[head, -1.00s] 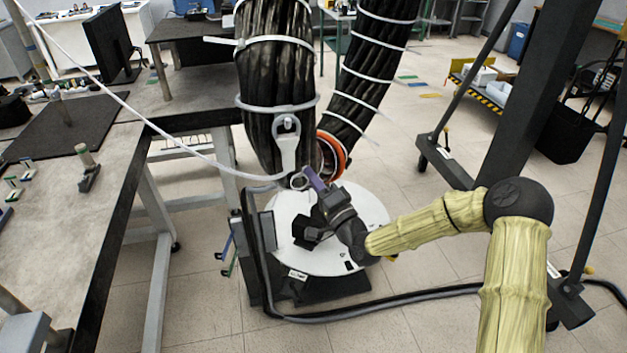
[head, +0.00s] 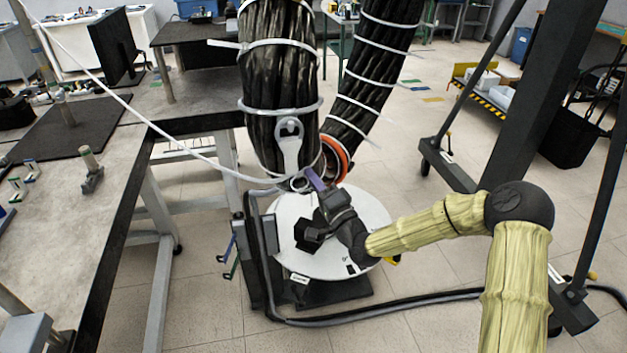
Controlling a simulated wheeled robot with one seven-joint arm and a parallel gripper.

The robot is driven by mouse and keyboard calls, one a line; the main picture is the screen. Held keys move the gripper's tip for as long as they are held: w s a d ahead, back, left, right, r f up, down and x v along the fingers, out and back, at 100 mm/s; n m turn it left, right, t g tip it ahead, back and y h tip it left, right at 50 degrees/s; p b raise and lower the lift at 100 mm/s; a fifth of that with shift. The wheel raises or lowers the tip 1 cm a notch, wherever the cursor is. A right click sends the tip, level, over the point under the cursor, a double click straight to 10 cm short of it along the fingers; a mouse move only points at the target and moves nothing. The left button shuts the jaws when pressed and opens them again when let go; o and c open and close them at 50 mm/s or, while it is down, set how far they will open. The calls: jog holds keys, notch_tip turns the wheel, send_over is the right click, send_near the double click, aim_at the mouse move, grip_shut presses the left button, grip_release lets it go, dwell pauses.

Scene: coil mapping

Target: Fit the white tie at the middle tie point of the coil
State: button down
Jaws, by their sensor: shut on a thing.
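The coil (head: 277,75) is a thick black cable bundle that hangs at the centre, with white bands around it. A long thin white tie (head: 235,174) runs from the upper left down to the coil's lower end. My gripper (head: 314,180), with purple fingers, is just below that lower end. It is shut at the tie's small looped end, with the finger contact partly hidden. A pale grey tongue-shaped piece with a round hole (head: 291,150) hangs on the coil's front, just above my gripper. Another white band has a tail sticking out to the left, higher on the coil.
A second banded black bundle (head: 362,85) with an orange ring (head: 338,155) hangs behind. A white round plate (head: 370,215) is below my gripper. A workbench (head: 60,240) stands at left, and a dark frame post (head: 530,90) at right. A black cable lies on the floor.

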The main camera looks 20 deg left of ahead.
jog(key=c, duration=1.3)
grip_release()
jog(key=shift+w, duration=0.1)
jog(key=shift+c, duration=0.2)
jog(key=b+v, duration=0.3)
jog(key=v, duration=1.4)
jog(key=shift+f, duration=0.15)
